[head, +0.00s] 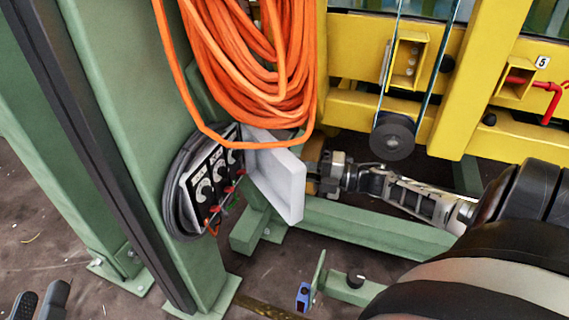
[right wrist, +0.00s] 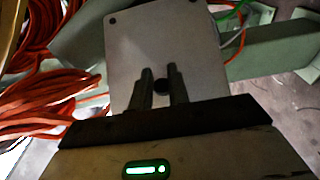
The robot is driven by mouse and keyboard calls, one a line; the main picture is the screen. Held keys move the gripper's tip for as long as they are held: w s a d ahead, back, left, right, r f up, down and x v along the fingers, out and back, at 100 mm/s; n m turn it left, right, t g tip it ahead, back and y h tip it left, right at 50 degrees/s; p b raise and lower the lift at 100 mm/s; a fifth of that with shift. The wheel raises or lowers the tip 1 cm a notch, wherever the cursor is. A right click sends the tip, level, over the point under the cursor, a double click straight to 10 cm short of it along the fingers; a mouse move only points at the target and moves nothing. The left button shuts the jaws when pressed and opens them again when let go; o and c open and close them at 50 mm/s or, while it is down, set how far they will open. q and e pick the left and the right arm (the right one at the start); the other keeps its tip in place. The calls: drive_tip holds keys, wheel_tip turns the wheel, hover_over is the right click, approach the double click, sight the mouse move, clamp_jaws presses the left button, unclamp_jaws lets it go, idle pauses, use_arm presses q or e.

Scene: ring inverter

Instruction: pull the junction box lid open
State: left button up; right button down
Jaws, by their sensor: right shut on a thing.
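The junction box lid (head: 278,182) is a pale grey-white plate. It stands out at an angle from a dark panel (head: 208,183) with dials and red-orange parts, on the green post. My right gripper (head: 318,172) is at the lid's right side, partly hidden by the lid. In the right wrist view, its two fingers (right wrist: 160,88) are shut on a small dark knob (right wrist: 162,86) on the lid's face (right wrist: 170,45). My left gripper (head: 44,298) is at the bottom left corner, its dark fingers apart and empty, away from the box.
A coil of orange cable (head: 245,60) hangs just above the lid. A green post (head: 130,140) carries the panel. Yellow beams (head: 350,60) and a dark pulley (head: 393,136) stand behind my right arm. A green floor beam (head: 370,226) runs below it.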

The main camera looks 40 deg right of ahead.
use_arm(q)
drive_tip(key=shift+a+f, duration=0.15)
drive_tip(key=shift+a, duration=0.05)
use_arm(e)
drive_tip(key=shift+w+d+r, duration=0.1)
drive_tip(key=shift+w+d, duration=0.05)
drive_tip(key=shift+d, duration=0.15)
use_arm(q)
drive_tip(key=shift+s+f, duration=0.1)
use_arm(e)
drive_tip(key=c, duration=1.3)
unclamp_jaws()
drive_tip(key=shift+a, duration=0.1)
use_arm(q)
drive_tip(key=f+g+p, duration=0.1)
drive_tip(key=s+f+n+g+y+p, duration=0.1)
drive_tip(key=p, duration=0.1)
drive_tip(key=shift+s+d+f, duration=0.1)
drive_tip(key=shift+s+f, duration=0.05)
drive_tip(key=shift+f, duration=0.05)
use_arm(e)
drive_tip(key=v, duration=1.6)
